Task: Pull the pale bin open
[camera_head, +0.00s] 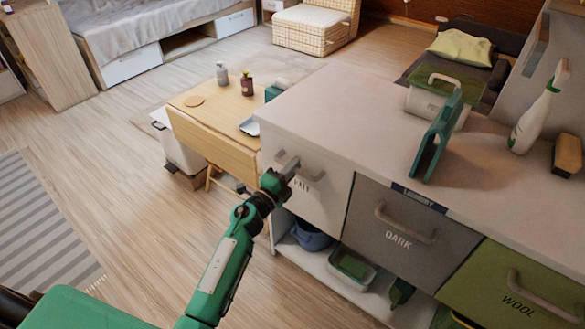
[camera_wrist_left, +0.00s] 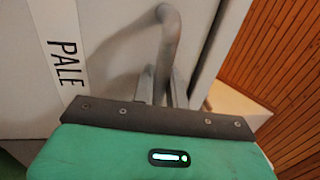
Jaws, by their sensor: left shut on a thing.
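The pale bin (camera_head: 313,198) is the light front at the left end of the laundry counter, with a "PALE" label. It looks flush with the counter front. Its grey handle (camera_head: 308,173) is a bar, and it also shows in the left wrist view (camera_wrist_left: 170,35). My left gripper (camera_head: 289,168) is at the left part of this handle, shut on it. In the left wrist view my gripper's fingers (camera_wrist_left: 167,88) close around the handle's lower end, and the label (camera_wrist_left: 64,62) stands to the left. My right gripper does not show.
The dark bin (camera_head: 395,235) and the green wool bin (camera_head: 505,285) are to the right. A spray bottle (camera_head: 533,118), a brush (camera_head: 567,155) and a green-lidded box (camera_head: 437,105) stand on the counter top (camera_head: 345,110). A wooden table (camera_head: 217,125) is close on the left. Floor is clear in front.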

